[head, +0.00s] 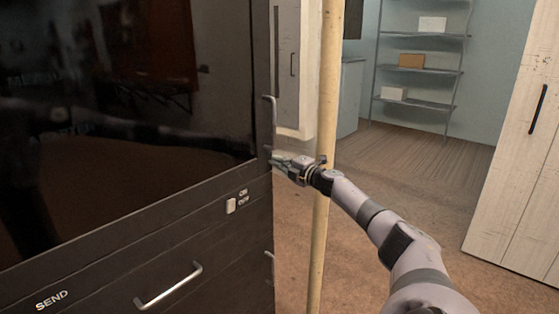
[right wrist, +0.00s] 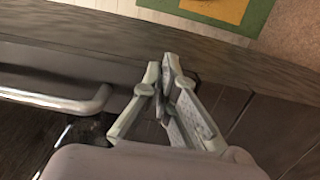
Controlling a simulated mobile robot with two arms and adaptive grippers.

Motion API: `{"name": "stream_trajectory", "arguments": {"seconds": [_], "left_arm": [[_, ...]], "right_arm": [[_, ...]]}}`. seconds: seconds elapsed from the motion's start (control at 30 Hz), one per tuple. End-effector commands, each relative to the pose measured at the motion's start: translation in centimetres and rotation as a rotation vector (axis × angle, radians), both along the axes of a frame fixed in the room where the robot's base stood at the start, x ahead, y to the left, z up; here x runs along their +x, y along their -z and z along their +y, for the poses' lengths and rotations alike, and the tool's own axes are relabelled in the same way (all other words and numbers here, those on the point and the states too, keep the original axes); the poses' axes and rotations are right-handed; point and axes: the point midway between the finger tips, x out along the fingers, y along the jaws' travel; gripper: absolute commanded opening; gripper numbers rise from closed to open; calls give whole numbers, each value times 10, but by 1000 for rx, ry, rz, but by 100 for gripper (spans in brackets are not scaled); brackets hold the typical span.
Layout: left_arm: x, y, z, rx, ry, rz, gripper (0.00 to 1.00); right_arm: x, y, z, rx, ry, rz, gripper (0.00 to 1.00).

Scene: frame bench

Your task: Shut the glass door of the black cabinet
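The black cabinet (head: 120,240) fills the left of the head view. A large dark glass pane (head: 120,110), with reflections on it, is set in its upper part; I cannot tell whether this is the glass door or how far the door stands open. An upright metal handle (head: 270,113) is at the cabinet's right edge. My right gripper (head: 277,160) is at that edge, just below the handle. In the right wrist view its fingertips (right wrist: 162,66) are almost together with nothing seen between them, and a metal handle (right wrist: 60,101) lies to their left, apart. My left gripper is out of view.
A pale wooden pole (head: 326,90) stands behind my right wrist. A drawer handle (head: 168,287) and a small white switch (head: 230,206) are on the cabinet's lower part. A shelf rack (head: 418,70) and a whitish cabinet (head: 515,180) stand at the right, with open floor between.

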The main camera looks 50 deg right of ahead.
Motion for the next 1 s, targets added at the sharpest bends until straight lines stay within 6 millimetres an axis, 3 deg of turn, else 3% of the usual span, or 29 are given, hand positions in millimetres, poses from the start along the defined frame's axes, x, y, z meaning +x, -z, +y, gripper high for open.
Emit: {"name": "stream_trajectory", "arguments": {"seconds": [0.03, 0.53, 1.0], "left_arm": [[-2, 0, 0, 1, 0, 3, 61], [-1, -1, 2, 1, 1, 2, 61], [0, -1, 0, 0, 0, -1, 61]], "right_arm": [[1, -14, -3, 4, 13, -25, 0], [-2, -17, -3, 5, 12, -30, 0], [-35, -10, 3, 4, 8, -18, 0]]}}
